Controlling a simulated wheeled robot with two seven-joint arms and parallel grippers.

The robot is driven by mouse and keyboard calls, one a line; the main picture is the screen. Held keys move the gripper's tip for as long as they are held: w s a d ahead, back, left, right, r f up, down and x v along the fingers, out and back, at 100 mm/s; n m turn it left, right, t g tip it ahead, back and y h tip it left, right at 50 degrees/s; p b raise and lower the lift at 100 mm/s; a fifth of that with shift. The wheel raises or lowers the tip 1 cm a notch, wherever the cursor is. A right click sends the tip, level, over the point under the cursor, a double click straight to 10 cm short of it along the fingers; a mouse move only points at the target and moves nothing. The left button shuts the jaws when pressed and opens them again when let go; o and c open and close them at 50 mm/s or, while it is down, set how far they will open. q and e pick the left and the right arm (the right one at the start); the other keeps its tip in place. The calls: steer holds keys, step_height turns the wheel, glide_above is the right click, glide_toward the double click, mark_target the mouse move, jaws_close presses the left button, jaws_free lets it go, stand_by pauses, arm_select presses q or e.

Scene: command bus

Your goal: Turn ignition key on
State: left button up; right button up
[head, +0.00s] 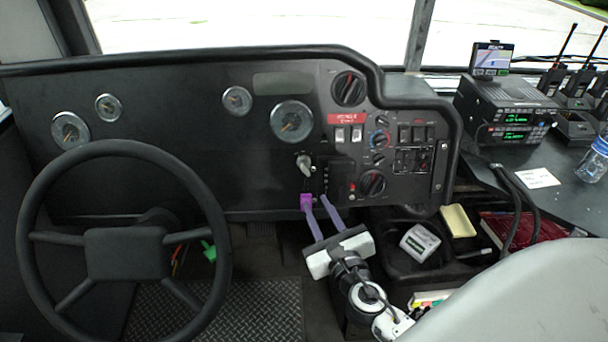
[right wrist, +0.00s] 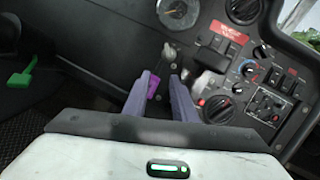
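My right gripper (head: 318,205) reaches up to the lower dashboard beside the steering wheel. Its two lavender fingers are apart, with nothing seen between them; they also show in the right wrist view (right wrist: 166,80). A small purple tag (head: 306,201), perhaps the key's fob, is at the left fingertip; it also shows in the right wrist view (right wrist: 153,88). I cannot tell if they touch. A silver, rounded handle (head: 304,163) sticks out of the panel above the fingertips. The key itself and its slot are not clearly seen. My left gripper is out of view.
The black steering wheel (head: 125,253) stands to the left of my right gripper. The switch panel (head: 385,145) with knobs is to the upper right. A grey seat (head: 525,295) fills the lower right. A green object (head: 209,250) is low behind the wheel.

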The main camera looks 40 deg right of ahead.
mark_target(307, 174)
steer(key=w+d+n, duration=0.1)
steer(key=w, duration=0.2)
steer(key=w+d+r+n, duration=0.1)
steer(key=w, duration=0.3)
steer(key=w+d+r+n+t, duration=0.1)
steer(key=w, duration=0.3)
steer(key=shift+d+r+n, duration=0.25)
steer(key=shift+d+n, duration=0.15)
jaws_close()
